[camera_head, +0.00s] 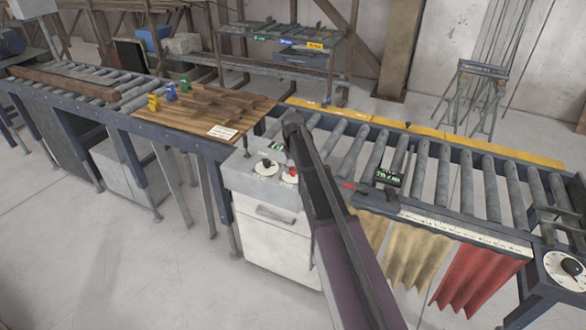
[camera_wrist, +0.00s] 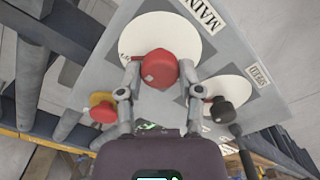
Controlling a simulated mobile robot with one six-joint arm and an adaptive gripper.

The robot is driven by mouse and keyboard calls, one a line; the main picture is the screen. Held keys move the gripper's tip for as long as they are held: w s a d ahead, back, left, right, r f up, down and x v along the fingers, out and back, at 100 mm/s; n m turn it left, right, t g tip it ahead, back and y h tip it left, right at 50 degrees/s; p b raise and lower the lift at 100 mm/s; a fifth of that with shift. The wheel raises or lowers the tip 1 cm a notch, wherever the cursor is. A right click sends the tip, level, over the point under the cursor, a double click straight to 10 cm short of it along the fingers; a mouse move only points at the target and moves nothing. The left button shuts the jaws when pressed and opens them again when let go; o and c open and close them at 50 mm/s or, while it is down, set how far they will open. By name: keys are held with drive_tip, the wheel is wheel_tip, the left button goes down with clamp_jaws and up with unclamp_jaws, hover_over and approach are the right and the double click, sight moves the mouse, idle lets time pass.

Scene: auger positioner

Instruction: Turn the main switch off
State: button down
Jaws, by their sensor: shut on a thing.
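The main switch is a red knob (camera_wrist: 160,68) on a large white disc (camera_wrist: 150,30) beside a "MAIN" label in the wrist view. My gripper (camera_wrist: 158,78) has one finger on each side of the knob and is shut on it. I cannot tell which setting the knob points to. In the head view the switch stands on a grey control box (camera_head: 247,178), with part of its red knob (camera_head: 292,170) showing beside my arm. My fingertips are mostly hidden there.
A black knob (camera_wrist: 221,109) on a smaller white disc and a red button (camera_wrist: 103,112) on yellow flank the switch. Roller conveyors extend both ways, with a wooden board (camera_head: 195,115) to the left. Red and yellow curtains (camera_head: 480,275) hang at right. The front floor is clear.

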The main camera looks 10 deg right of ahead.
drive_tip(key=shift+s, duration=0.2)
drive_tip(key=shift+c, duration=1.3)
unclamp_jaws()
drive_tip(key=shift+w, duration=0.1)
drive_tip(key=shift+n, duration=0.5)
